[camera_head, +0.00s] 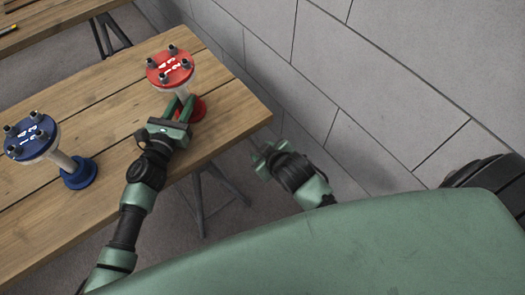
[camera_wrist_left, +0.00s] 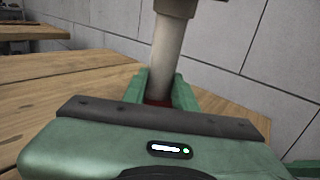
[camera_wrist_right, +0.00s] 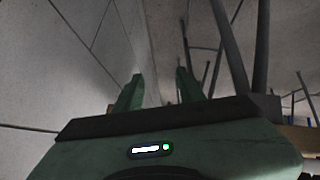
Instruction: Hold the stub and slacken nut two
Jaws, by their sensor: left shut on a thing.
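The red stub stands upright near the table's far right corner. Its red top flange (camera_head: 170,67) carries white numbers and several dark nuts; I cannot read clearly which nut is number two. Its pale pipe also shows in the left wrist view (camera_wrist_left: 168,48), with the flange mostly cut off above. My left gripper (camera_head: 180,106) is shut on the pipe, low down near the red base (camera_head: 197,108); one finger sits on each side in the left wrist view (camera_wrist_left: 158,88). My right gripper (camera_head: 262,156) hangs off the table's right edge. Its fingers are apart and empty in the right wrist view (camera_wrist_right: 158,90).
A similar blue stub (camera_head: 80,173) stands on the wooden table (camera_head: 120,110) to the left. A grey block wall (camera_head: 340,70) rises behind and to the right. Another wooden table (camera_head: 50,22) is at top left. Table legs show beneath the right edge.

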